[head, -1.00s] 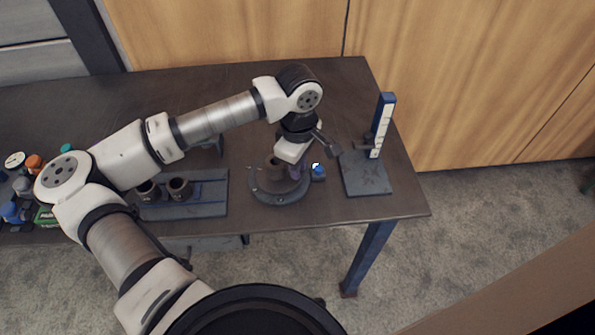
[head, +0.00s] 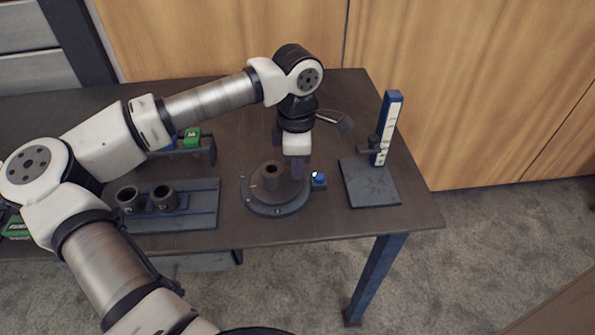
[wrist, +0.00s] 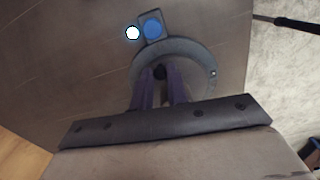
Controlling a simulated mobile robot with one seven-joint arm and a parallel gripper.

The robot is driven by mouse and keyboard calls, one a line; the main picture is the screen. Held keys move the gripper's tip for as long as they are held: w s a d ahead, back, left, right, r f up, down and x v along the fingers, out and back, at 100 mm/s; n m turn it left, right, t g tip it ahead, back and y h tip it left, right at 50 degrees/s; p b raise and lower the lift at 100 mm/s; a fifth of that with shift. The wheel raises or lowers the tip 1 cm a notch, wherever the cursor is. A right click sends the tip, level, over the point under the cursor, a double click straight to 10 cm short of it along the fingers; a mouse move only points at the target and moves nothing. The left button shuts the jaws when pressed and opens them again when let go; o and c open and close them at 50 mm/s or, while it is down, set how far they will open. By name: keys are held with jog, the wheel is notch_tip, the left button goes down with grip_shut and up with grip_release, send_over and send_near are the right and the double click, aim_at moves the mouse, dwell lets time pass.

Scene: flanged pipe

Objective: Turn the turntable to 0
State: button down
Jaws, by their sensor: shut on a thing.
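That part is mostly hidden by the fingers. I cannot read any angle marks on the turntable.
A blue upright gauge on a base (head: 372,187) stands farther right. A tray (head: 204,209) with two dark pipe rings is on the left. The table's front edge is close.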

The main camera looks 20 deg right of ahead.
aim_at(286, 167)
jog(key=shift+w+a+f+n+b, duration=0.1)
jog(key=shift+w+n+b, duration=0.4)
jog(key=shift+n+b, duration=0.7)
jog(key=shift+w+n+b, duration=0.5)
jog(key=shift+n+b, duration=0.55)
jog(key=shift+n, duration=0.15)
jog(key=shift+w+a+n+b, duration=0.15)
jog(key=shift+w+n+b, duration=0.15)
jog(key=shift+n+b, duration=0.35)
jog(key=shift+w+a+n+b, duration=0.2)
jog(key=shift+w+n+b, duration=0.1)
jog(key=shift+n, duration=0.65)
jog(key=shift+w+a+n+b, duration=0.15)
jog(key=shift+w+n+b, duration=0.1)
jog(key=shift+n+b, duration=0.4)
jog(key=shift+w+a+n+b, duration=0.25)
jog(key=shift+a+n+b, duration=0.05)
jog(key=shift+n, duration=0.65)
jog(key=shift+w+a+n+b, duration=0.2)
jog(key=shift+a+n+b, duration=0.1)
jog(key=shift+n, duration=0.6)
jog(key=shift+w+a+n+b, duration=0.15)
jog(key=shift+a+n+b, duration=0.15)
jog(key=shift+n, duration=0.45)
jog(key=shift+w+a+n+b, duration=0.15)
jog(key=shift+n+b, duration=0.1)
jog(key=shift+n, duration=0.5)
jog(key=shift+a, duration=0.1)
